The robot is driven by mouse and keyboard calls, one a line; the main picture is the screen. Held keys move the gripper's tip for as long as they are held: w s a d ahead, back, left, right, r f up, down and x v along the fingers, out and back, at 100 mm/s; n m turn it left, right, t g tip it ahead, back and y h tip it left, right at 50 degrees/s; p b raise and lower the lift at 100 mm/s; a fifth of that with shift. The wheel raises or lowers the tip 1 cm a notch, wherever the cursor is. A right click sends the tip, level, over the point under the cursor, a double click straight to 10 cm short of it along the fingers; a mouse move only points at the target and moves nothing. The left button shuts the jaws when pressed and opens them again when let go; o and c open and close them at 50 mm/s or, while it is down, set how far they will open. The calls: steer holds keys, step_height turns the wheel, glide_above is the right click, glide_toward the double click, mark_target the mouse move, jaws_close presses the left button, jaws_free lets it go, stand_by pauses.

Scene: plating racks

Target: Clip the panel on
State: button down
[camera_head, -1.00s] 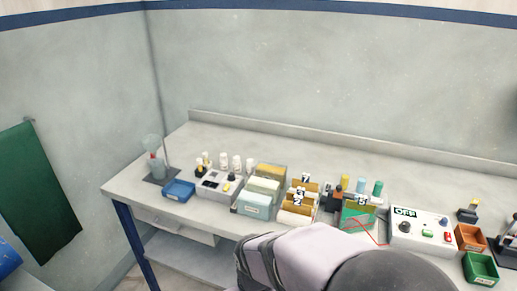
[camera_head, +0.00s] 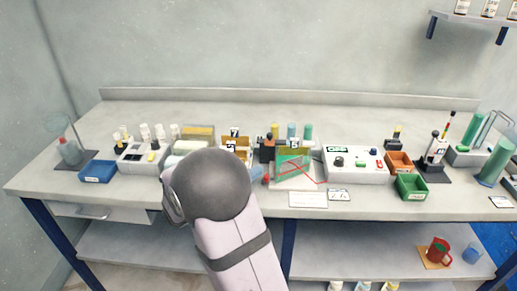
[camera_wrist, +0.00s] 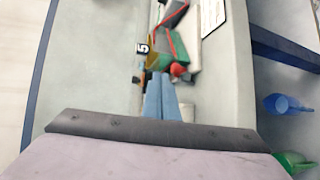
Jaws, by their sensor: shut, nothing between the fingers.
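My gripper (camera_wrist: 162,90) shows two blue fingers closed together, with nothing between them, in the wrist view. In the head view, my arm hides most of it. A green panel (camera_head: 291,163) stands upright at the middle of the bench, just right of my gripper, with a number tag above it. The wrist view shows a green part (camera_wrist: 159,52) near a "5" tag (camera_wrist: 142,48), beyond the fingertips. A red clip-like piece (camera_wrist: 178,70) lies just past the fingertips; whether they touch it is unclear. A red wire (camera_head: 312,178) runs from the panel area toward the white control box (camera_head: 354,165).
Left are a blue tray (camera_head: 97,172), a grey bottle holder (camera_head: 138,160) and tan tagged boards (camera_head: 236,147). Right are an orange bin (camera_head: 399,163), a green bin (camera_head: 411,187) and a black stand (camera_head: 434,171). White cards (camera_head: 307,199) lie at the front edge.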

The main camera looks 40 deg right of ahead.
steer(key=w+r+t+h+b, duration=0.1)
steer(key=w+r+t+h, duration=0.1)
steer(key=w, duration=0.3)
steer(key=n+t+p, duration=0.1)
steer(key=p, duration=0.2)
glide_toward(270, 139)
steer(key=w+d, duration=0.3)
steer(key=d, duration=0.2)
steer(key=shift+w+d+r, duration=0.2)
steer(key=shift+w+r, duration=0.15)
steer(key=shift+w, duration=0.05)
steer(key=s+d+b, duration=0.2)
steer(key=b, duration=0.1)
steer(key=shift+s+d+f, duration=0.15)
steer(key=shift+s+d, duration=0.2)
steer(key=shift+s, duration=0.05)
steer(key=shift+s+r, duration=0.1)
steer(key=shift+r, duration=0.1)
